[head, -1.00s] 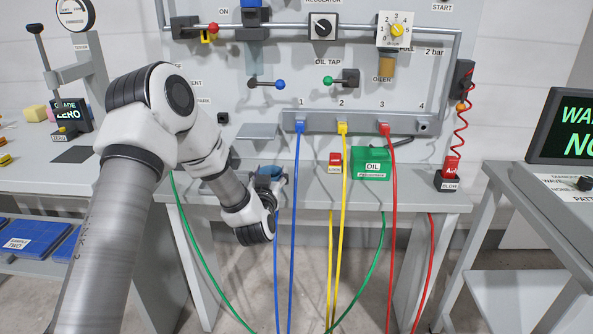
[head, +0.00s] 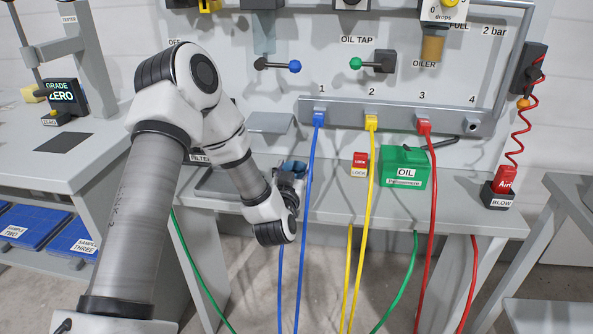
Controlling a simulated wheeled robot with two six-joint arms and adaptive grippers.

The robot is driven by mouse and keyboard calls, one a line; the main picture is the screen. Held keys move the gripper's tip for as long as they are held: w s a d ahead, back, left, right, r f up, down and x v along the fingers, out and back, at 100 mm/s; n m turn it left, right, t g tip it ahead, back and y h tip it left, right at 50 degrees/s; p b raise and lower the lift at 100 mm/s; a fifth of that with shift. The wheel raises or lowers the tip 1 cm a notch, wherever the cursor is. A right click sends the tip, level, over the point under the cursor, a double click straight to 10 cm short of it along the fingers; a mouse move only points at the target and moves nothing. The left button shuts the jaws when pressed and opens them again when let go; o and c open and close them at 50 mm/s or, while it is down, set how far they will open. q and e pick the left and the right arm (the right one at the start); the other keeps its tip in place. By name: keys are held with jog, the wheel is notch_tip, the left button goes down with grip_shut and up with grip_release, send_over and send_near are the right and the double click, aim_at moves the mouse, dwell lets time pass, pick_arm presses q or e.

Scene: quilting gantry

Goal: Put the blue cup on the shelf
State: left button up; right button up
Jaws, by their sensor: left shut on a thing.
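My left gripper (head: 290,186) is over the bench, mostly hidden behind its own wrist. It is shut on a small blue thing (head: 293,168), which looks like the blue cup; only part of it shows. A small grey shelf (head: 268,123) sticks out of the panel, above and a little left of the blue cup. The cup is below the shelf and apart from it in the picture. My right gripper is not in view.
A blue hose (head: 314,190) hangs from port 1 just right of the gripper. Yellow (head: 367,200) and red (head: 428,215) hoses hang further right. A lock block (head: 359,165) and green oil box (head: 405,168) stand on the grey bench (head: 335,208).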

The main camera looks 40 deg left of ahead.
pick_arm(q)
jog(key=shift+s, duration=0.15)
jog(key=shift+f, duration=0.15)
jog(key=o, duration=1.3)
jog(key=shift+c, duration=0.2)
